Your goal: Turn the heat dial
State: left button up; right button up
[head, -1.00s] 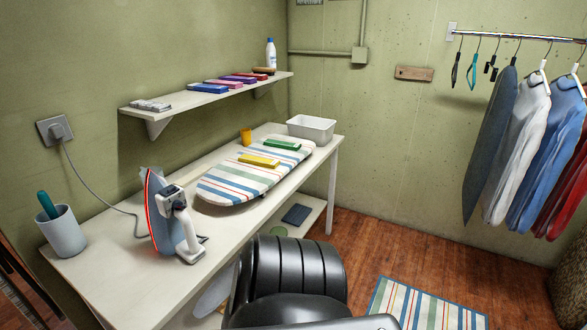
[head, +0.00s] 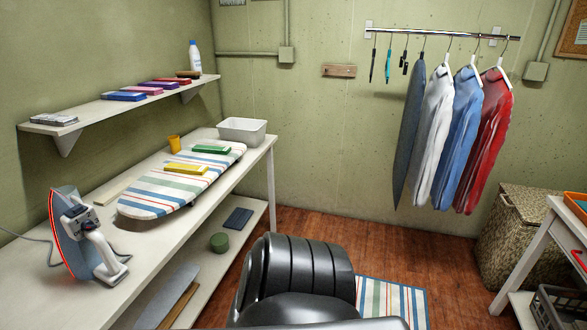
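An iron (head: 75,235) stands upright on its heel on the white table at the left in the head view. Its soleplate edge glows red and faces left, and its grey and white handle side faces right. A heat dial cannot be made out clearly on the iron at this size. A grey cord runs from it to the left edge. A striped ironing board (head: 150,205) lies on the table behind it, with a yellow and a green item on top. Neither of my grippers is in view.
A white table (head: 150,262) with a lower shelf runs along the left wall. A wall shelf (head: 120,103) holds folded cloths and a bottle. Clothes hang from a rail (head: 450,33) at the back. A wicker hamper (head: 520,230) and another table (head: 550,235) stand at the right.

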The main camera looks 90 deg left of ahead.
aim_at(87, 225)
jog(key=z, duration=3.7)
jog(key=k, duration=2.6)
jog(key=z, duration=1.3)
